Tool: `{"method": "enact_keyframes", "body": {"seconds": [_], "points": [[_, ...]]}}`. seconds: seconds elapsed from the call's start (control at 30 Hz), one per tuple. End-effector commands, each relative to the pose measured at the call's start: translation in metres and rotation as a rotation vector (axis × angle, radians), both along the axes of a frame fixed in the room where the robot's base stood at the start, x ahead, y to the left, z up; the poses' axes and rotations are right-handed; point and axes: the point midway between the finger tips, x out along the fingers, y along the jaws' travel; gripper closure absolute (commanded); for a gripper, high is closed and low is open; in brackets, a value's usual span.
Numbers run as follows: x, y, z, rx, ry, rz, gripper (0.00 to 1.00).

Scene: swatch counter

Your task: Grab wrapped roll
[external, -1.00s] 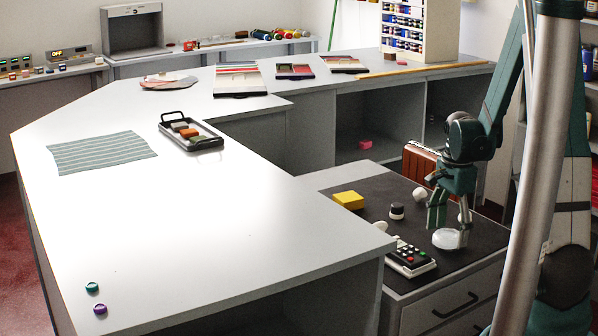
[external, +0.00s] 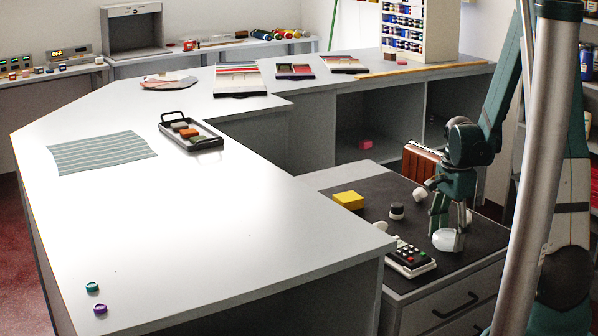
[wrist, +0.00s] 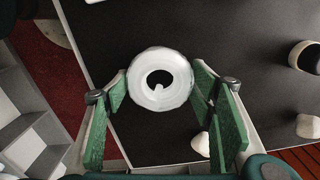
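The wrapped roll (external: 446,241) is a pale, shiny ring at the dark top of the low cabinet, near its right side. In the wrist view the roll (wrist: 144,92) shows face-on, with a dark hole and a small white bit inside. My gripper (external: 449,229) points down with its green fingers at either side of the roll. In the wrist view the fingertips of my gripper (wrist: 160,75) meet the roll's left and right edges, with no clear gap. The gripper is shut on the roll. Whether the roll is clear of the surface cannot be told.
A calculator (external: 410,258), a black-and-white knob (external: 397,211), a yellow block (external: 348,200) and small white pieces (external: 419,194) share the dark top (external: 376,190). A brown case (external: 419,163) stands behind. The higher white counter (external: 230,220) lies to the left.

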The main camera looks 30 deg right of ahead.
Motion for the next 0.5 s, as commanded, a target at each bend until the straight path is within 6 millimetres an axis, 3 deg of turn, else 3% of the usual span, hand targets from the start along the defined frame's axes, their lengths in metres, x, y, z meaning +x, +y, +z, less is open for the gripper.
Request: {"method": "enact_keyframes", "body": {"seconds": [0.5], "points": [[0.0002,-0.0001,0.0055,0.000,0.000,0.000,0.58]]}}
